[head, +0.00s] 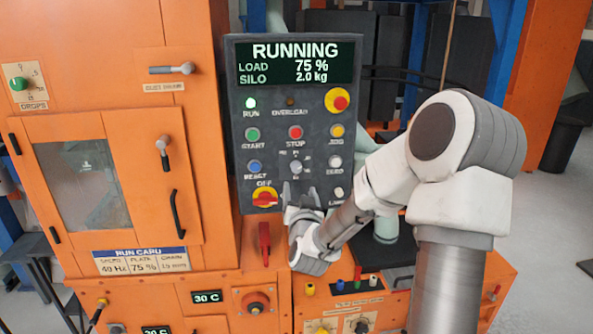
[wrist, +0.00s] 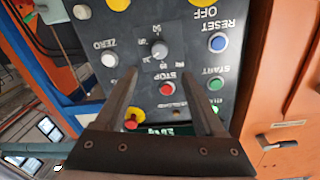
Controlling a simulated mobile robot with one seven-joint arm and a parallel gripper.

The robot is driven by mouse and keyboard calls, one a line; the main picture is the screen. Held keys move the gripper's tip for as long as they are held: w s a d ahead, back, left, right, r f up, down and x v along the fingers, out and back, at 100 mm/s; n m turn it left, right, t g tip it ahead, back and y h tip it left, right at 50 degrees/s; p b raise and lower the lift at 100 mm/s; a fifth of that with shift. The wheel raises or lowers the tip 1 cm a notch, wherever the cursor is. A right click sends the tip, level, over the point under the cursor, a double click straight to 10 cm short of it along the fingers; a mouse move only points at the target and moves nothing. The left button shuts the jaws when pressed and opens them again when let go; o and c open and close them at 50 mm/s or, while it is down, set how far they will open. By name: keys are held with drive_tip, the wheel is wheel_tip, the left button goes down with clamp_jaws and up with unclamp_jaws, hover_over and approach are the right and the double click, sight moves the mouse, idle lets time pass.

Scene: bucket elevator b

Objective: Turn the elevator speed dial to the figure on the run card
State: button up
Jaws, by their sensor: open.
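The speed dial (head: 295,166) is a small grey round knob with figures around it, in the middle of the dark control panel (head: 352,160). It shows more closely in the wrist view (wrist: 159,48), upside down there; its exact setting is too small to read surely. The white run card (head: 140,262) on the left cabinet reads speed 40 Hz, with 75 % beside it. My gripper (head: 299,192) is open and empty just below the dial in the head view. In the wrist view its fingertips (wrist: 160,73) stand apart, with the dial beyond the gap between them.
The red STOP button (wrist: 167,88) shows between my fingers. START (head: 252,134), RESET (head: 255,167), ZERO (head: 334,162) and the red-yellow OFF switch (head: 265,197) are close around the dial. A red lever (head: 265,242) stands below the panel. The display (head: 295,62) reads RUNNING.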

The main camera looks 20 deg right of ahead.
sight(296, 169)
drive_tip(key=p+x, duration=0.1)
drive_tip(key=x, duration=1.1)
drive_tip(key=shift+c, duration=0.2)
drive_tip(key=shift+f, duration=0.1)
clamp_jaws()
